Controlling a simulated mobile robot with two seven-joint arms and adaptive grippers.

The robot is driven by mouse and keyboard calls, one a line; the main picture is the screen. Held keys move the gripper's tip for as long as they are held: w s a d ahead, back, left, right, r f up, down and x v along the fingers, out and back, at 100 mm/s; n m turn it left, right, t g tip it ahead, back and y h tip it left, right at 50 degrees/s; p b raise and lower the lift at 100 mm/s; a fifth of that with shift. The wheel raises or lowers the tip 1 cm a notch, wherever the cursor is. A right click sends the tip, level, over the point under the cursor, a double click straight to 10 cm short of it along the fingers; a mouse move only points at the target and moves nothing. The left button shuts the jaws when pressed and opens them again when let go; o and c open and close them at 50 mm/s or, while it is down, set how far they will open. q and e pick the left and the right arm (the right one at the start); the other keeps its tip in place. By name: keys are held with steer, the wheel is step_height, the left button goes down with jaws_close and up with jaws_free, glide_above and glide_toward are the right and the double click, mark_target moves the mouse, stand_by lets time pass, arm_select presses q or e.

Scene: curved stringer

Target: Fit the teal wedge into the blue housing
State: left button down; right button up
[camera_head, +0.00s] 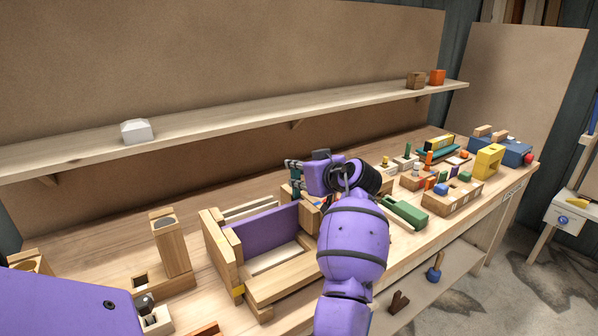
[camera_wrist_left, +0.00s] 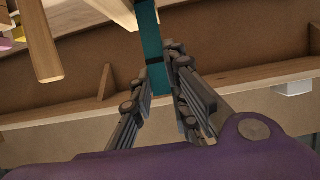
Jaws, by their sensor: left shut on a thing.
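My left gripper (camera_head: 293,174) is over the bench, just behind the purple-panelled wooden frame, its fingers pointing left. In the left wrist view its two fingers (camera_wrist_left: 158,88) are closed around a long narrow teal bar, which I take for the teal wedge (camera_wrist_left: 151,45). A dark band crosses the bar. Its lower end shows between the fingers, and its upper end runs out of the picture. A blue box (camera_head: 513,152), likely the blue housing, stands at the far right end of the bench, well away from the gripper. My right gripper is out of view.
The wooden frame (camera_head: 217,252) holds an upright purple panel (camera_head: 265,235). A tall wooden block (camera_head: 171,245) stands left of it. Several small blocks, a green piece (camera_head: 405,213) and a yellow block (camera_head: 487,161) crowd the right side. A shelf (camera_head: 250,106) runs behind.

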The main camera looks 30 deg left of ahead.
arm_select(q)
steer(key=shift+f+b, duration=0.55)
steer(key=shift+f, duration=0.9)
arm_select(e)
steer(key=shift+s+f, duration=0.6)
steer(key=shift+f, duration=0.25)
arm_select(q)
steer(key=c, duration=1.6)
jaws_free()
steer(key=shift+r, duration=0.1)
steer(key=v, duration=1.2)
